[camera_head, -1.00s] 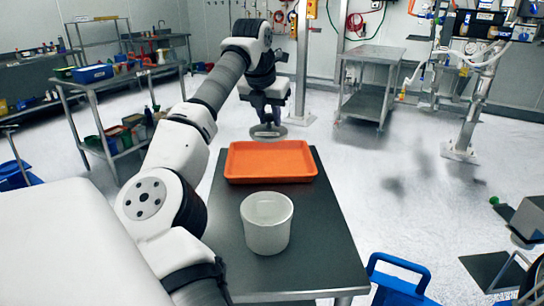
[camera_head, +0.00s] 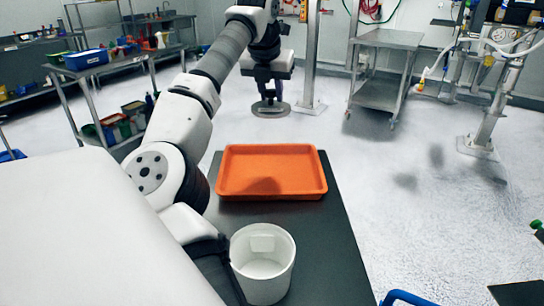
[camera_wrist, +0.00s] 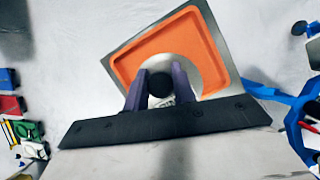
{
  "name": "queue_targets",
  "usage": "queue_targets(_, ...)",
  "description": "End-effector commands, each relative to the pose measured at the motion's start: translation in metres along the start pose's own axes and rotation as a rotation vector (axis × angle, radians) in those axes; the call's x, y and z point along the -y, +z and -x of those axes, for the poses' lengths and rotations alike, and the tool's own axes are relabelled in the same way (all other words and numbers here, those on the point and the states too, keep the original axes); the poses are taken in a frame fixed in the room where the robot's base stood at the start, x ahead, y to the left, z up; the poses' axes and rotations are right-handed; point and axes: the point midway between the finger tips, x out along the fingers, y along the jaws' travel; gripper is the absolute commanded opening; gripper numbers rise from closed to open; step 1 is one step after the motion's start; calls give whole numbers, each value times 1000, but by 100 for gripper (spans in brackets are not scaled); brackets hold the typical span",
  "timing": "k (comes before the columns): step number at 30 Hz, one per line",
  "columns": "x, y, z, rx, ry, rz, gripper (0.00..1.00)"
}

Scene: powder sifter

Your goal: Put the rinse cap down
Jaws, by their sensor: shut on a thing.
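The rinse cap (camera_head: 270,109) is a flat grey disc with a dark knob. In the wrist view its disc (camera_wrist: 199,75) shows behind the fingers. My gripper (camera_head: 268,93) is shut on the knob, which sits between the two purple fingers (camera_wrist: 160,88) in the wrist view. The cap hangs level in the air, beyond the far edge of the orange tray in the head view. In the wrist view it overlaps the orange tray (camera_wrist: 133,62).
The orange tray (camera_head: 270,194) looks empty, with a shadow in it, on a dark-topped table (camera_head: 325,250). An open white bucket (camera_head: 262,280) stands nearer on the same table. A steel cart (camera_head: 385,95) stands behind right. Open floor lies right of the table.

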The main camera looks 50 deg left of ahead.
Motion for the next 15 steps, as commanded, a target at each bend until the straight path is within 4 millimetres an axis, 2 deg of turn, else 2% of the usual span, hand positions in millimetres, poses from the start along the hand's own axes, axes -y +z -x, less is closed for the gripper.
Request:
queue_targets(1,-1,-7,-14,-4,-2,1,0)
queue_targets(9,-1,-34,-80,-4,-3,0,0)
queue_targets(15,-1,-50,-119,-2,-2,1,0)
